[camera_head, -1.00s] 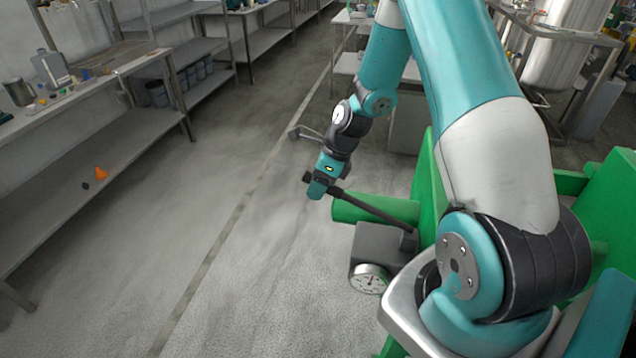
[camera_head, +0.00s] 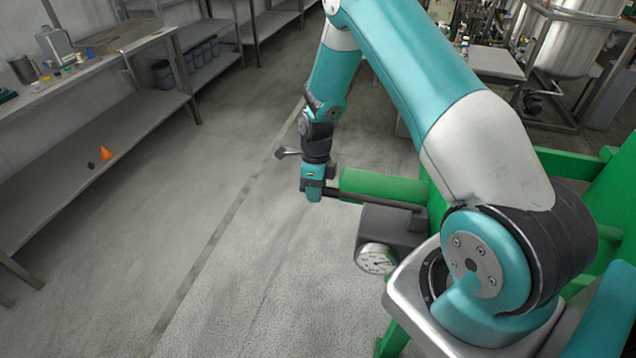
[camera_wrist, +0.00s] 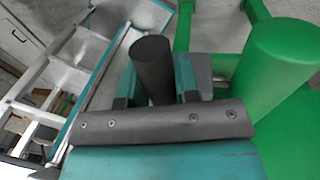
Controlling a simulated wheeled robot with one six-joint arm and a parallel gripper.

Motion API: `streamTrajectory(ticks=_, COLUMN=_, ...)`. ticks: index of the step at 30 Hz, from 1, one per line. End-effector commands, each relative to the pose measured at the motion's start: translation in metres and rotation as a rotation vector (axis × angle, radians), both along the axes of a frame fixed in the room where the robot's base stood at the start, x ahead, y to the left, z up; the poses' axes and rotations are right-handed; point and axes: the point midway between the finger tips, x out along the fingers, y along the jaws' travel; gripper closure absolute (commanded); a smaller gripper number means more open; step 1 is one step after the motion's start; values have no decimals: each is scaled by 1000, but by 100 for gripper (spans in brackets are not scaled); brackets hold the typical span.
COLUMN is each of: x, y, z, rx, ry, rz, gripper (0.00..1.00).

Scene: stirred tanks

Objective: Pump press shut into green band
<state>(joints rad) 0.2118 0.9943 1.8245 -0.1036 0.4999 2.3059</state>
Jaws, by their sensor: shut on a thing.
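The dark pump lever (camera_head: 385,200) reaches left from the dark pump block (camera_head: 392,228) and lies close to level, sloping slightly down to the right. My gripper (camera_head: 313,190) is shut on the lever near its far end. In the wrist view the lever (camera_wrist: 152,65) stands as a dark rod between the two jaws. The round white gauge (camera_head: 376,258) sits on the front of the pump block. Its red needle shows, but the reading and any green band are too small to tell. The green press frame (camera_head: 612,205) is partly hidden behind my arm.
A green cylinder (camera_head: 385,186) lies just behind the lever, and it also shows in the wrist view (camera_wrist: 280,65). A grey shelf bench (camera_head: 100,140) with an orange cone (camera_head: 106,153) runs along the left. Steel tanks stand at back right. The floor between is open.

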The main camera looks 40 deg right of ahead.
Motion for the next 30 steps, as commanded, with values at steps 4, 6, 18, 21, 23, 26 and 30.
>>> streamTrajectory(ticks=4, x=0, y=0, z=-1, rx=-2, ry=3, rz=-1, gripper=100)
streamTrajectory(ticks=6, x=0, y=0, z=-1, rx=-2, ry=2, rz=-2, gripper=100)
streamTrajectory(ticks=18, x=0, y=0, z=-1, rx=-1, ry=2, rz=-1, gripper=45)
streamTrajectory(ticks=21, x=0, y=0, z=0, rx=-1, ry=2, rz=-1, gripper=45)
streamTrajectory(ticks=23, x=1, y=-1, z=4, rx=-1, ry=1, rz=-1, gripper=45)
streamTrajectory(ticks=26, x=4, y=-3, z=17, rx=-2, ry=-3, rz=-1, gripper=45)
streamTrajectory(ticks=30, x=9, y=-7, z=47, rx=-2, ry=-5, rz=-1, gripper=45)
